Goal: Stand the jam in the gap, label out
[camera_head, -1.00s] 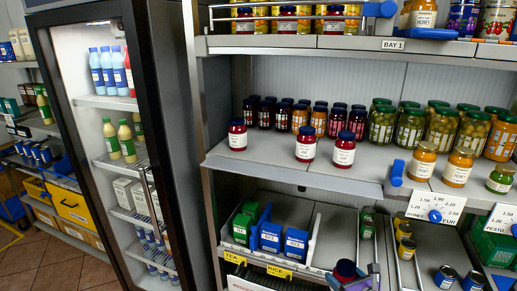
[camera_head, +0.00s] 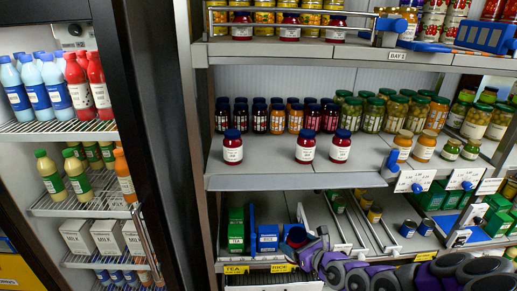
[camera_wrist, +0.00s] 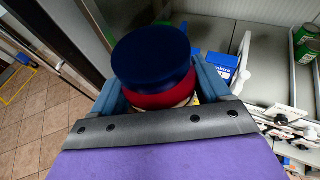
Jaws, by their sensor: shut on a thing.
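A jam jar with a dark blue lid and red body (camera_wrist: 155,62) is between the fingers of my gripper (camera_wrist: 160,95). Its lid faces the wrist camera and its label is mostly hidden. In the head view my gripper (camera_head: 302,244) is low in front of the lower shelf, below the middle shelf's front edge. Three similar red jam jars stand upright at the front of the middle shelf (camera_head: 262,178), labels outward: a left one (camera_head: 232,148), a middle one (camera_head: 305,147) and a right one (camera_head: 340,147). A wide gap lies between the left and middle jars.
Dark-lidded jars (camera_head: 260,117) and green jars (camera_head: 375,114) stand in a row behind. The upper shelf (camera_head: 300,47) overhangs them. The lower shelf holds blue boxes (camera_head: 267,238) and a green box (camera_head: 236,230) beside my gripper. A fridge (camera_head: 150,130) stands at left.

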